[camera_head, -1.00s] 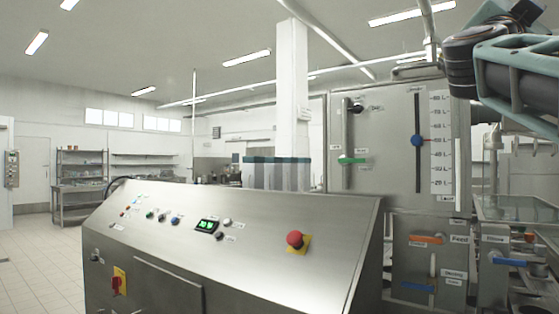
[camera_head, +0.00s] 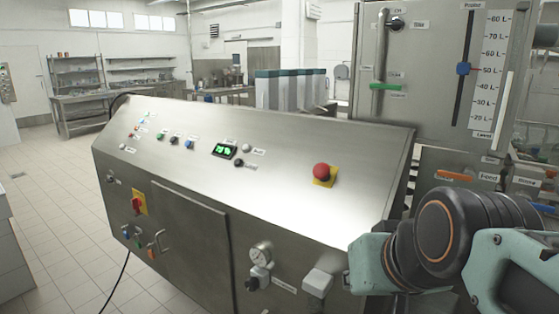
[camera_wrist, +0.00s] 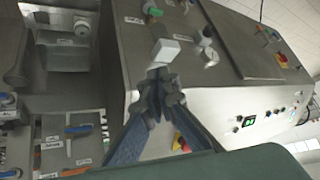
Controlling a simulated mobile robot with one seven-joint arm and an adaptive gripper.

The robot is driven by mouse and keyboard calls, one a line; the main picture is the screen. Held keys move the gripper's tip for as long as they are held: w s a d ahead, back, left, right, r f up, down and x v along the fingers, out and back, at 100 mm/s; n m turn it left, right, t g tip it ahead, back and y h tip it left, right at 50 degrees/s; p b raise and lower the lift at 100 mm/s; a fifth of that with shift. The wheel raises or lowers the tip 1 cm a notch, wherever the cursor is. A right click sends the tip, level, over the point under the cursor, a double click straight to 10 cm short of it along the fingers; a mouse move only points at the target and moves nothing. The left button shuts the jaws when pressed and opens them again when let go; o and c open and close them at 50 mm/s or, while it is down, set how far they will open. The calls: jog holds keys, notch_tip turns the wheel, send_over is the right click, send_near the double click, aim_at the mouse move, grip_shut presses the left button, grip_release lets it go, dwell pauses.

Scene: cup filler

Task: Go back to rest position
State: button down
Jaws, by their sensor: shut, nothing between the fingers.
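My gripper (camera_wrist: 158,82) shows in the wrist view with its two fingers together and nothing between them. It is in front of the steel control console, and its tips overlap the white box on the console front in that picture. In the head view my arm is at the lower right, in front of the console's right end, and the gripper's fingers are not visible there. The console (camera_head: 270,150) has a red emergency button (camera_head: 321,171) on a yellow plate and a lit green display (camera_head: 224,151).
A gauge (camera_head: 260,254) and a white box (camera_head: 317,282) stick out of the console front. The filler panel with a blue level slider (camera_head: 463,69) and green handle (camera_head: 385,86) stands behind at right. The tiled floor (camera_head: 50,200) at left is clear.

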jog(key=s+d+f+g+h, duration=0.1)
jog(key=s+f+g, duration=0.1)
jog(key=s+f, duration=0.3)
notch_tip(320, 180, up, 16)
jog(key=p, duration=1.6)
jog(key=shift+s+f, duration=0.15)
